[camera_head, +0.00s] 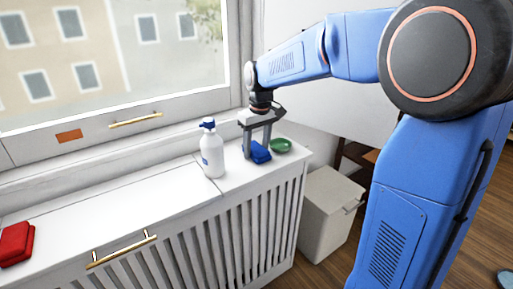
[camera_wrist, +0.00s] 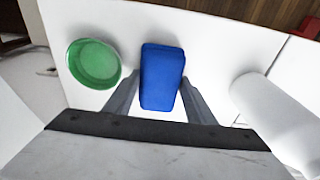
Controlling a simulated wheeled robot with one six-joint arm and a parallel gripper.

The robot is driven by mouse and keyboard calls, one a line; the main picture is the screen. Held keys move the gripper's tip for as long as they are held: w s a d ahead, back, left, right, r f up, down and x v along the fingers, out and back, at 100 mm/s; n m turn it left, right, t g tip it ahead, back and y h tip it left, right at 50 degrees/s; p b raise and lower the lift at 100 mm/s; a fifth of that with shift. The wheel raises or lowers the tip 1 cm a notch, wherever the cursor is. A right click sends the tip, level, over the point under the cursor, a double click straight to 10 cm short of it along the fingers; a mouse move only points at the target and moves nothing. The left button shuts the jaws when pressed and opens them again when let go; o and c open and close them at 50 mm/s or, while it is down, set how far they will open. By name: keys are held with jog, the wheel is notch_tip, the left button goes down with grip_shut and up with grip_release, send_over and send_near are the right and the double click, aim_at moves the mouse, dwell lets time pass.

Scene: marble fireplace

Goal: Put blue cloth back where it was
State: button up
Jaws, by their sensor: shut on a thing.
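The blue cloth (camera_head: 257,152) is a small folded block at the right part of the white radiator cover, below the window. My gripper (camera_head: 257,154) points down over it and is shut on it. In the wrist view the blue cloth (camera_wrist: 162,77) lies between the two fingers, with white surface around it. I cannot tell whether the cloth rests on the cover or is slightly above it.
A green bowl (camera_head: 281,145) stands close beside the cloth. A white spray bottle (camera_head: 211,150) stands on its other side. A red cloth (camera_head: 16,243) lies at the far left. The cover's middle (camera_head: 110,215) is clear. A white bin (camera_head: 328,212) stands on the floor.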

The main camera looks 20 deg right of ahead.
aim_at(259, 149)
jog(key=shift+f, duration=0.15)
jog(key=o, duration=1.1)
notch_tip(259, 149, up, 11)
jog(key=s, duration=0.1)
jog(key=s+d+f+m+t, duration=0.1)
jog(key=s+d, duration=0.1)
jog(key=s, duration=0.7)
jog(key=s+d+f+m+t, duration=0.1)
jog(key=s+d, duration=0.2)
jog(key=s, duration=0.6)
jog(key=s+d+f+m+t, duration=0.1)
jog(key=s+d+f, duration=0.1)
jog(key=s+f, duration=0.8)
jog(key=shift+s+f+m, duration=0.3)
jog(key=shift+s+f, duration=0.05)
jog(key=shift+s, duration=1.75)
